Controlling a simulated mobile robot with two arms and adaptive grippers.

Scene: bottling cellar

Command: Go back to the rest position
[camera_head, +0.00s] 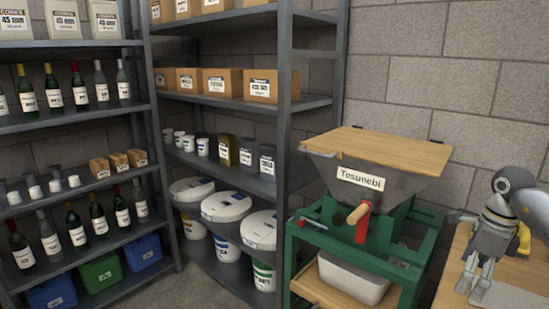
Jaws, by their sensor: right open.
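My right gripper (476,283) is at the right of the head view, at the end of my arm that comes in from the right edge. Its fingers point down and are apart, with nothing between them. It is over the wooden table (451,293) at the lower right. I cannot tell whether the fingertips touch the table or what lies under them. My left gripper is not in view.
A green-framed machine (297,243) with a grey hopper (400,178) and red crank (363,223) stands left of the table. A white bin (355,281) sits inside its frame. Shelves (284,100) with bottles, boxes and buckets line the left. Grey floor (200,293) shows between them.

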